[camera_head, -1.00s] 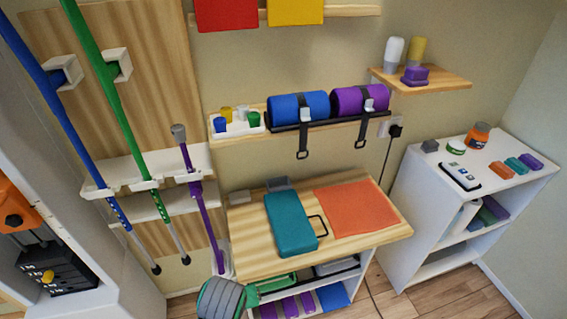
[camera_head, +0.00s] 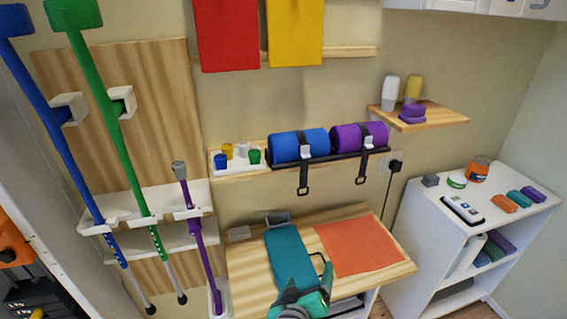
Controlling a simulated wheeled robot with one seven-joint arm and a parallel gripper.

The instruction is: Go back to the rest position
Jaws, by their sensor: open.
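My gripper (camera_head: 305,297) shows at the bottom edge, with green parts and a grey rounded body cut off by the frame. It appears open, and I see nothing held in it. It overlaps the lower end of a teal case (camera_head: 288,254) that lies on the wooden bench top (camera_head: 252,285). I cannot tell whether the gripper touches the case or hovers above it.
An orange mat (camera_head: 358,246) lies right of the case. A wall shelf holds a blue roll (camera_head: 298,145) and a purple roll (camera_head: 358,137). Blue, green and purple poles stand at left. A white shelf unit (camera_head: 425,245) stands at right.

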